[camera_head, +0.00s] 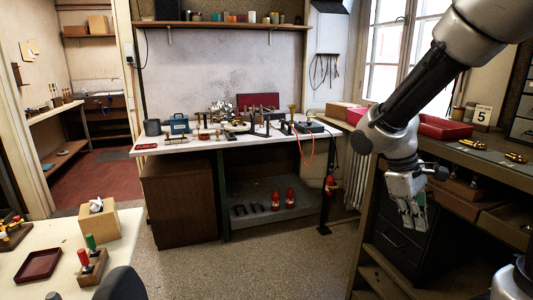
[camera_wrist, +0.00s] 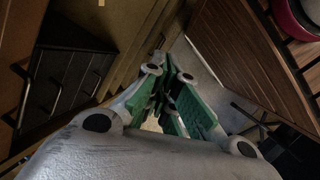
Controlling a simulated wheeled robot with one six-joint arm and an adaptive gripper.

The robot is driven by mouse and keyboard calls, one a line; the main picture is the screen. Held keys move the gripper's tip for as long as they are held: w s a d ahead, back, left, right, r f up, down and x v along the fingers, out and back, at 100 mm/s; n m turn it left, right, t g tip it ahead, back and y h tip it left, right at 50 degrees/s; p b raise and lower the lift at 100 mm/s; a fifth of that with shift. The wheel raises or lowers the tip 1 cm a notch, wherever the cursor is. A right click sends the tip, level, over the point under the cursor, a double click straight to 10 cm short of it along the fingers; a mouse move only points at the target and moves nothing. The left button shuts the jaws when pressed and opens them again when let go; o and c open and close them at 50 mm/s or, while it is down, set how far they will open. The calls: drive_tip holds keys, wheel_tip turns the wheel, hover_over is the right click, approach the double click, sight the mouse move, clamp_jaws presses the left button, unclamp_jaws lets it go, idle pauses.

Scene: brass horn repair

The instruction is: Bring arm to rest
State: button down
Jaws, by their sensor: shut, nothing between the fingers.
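My gripper (camera_head: 412,218) hangs below my arm at the right of the head view, pointing down in front of the dark drawers under the right-hand bench. In the wrist view my gripper (camera_wrist: 160,115) shows its green-padded fingers close together, with nothing held between them. It is apart from the bench and the drawers as far as I can see.
The right bench (camera_head: 470,155) carries a red tray (camera_head: 445,128) and brass parts (camera_head: 515,157). A workbench (camera_head: 230,142) crowded with tools stands at the back. A near table (camera_head: 50,240) holds a dark red tray (camera_head: 38,265). The floor (camera_head: 260,250) between is clear.

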drive_tip(key=s+d+r+m+t+y, duration=0.1)
drive_tip(key=s+r+m+t+y, duration=0.3)
drive_tip(key=s+r, duration=0.7)
drive_tip(key=shift+m+t, duration=1)
drive_tip(key=shift+m, duration=0.3)
drive_tip(key=shift+s, duration=0.1)
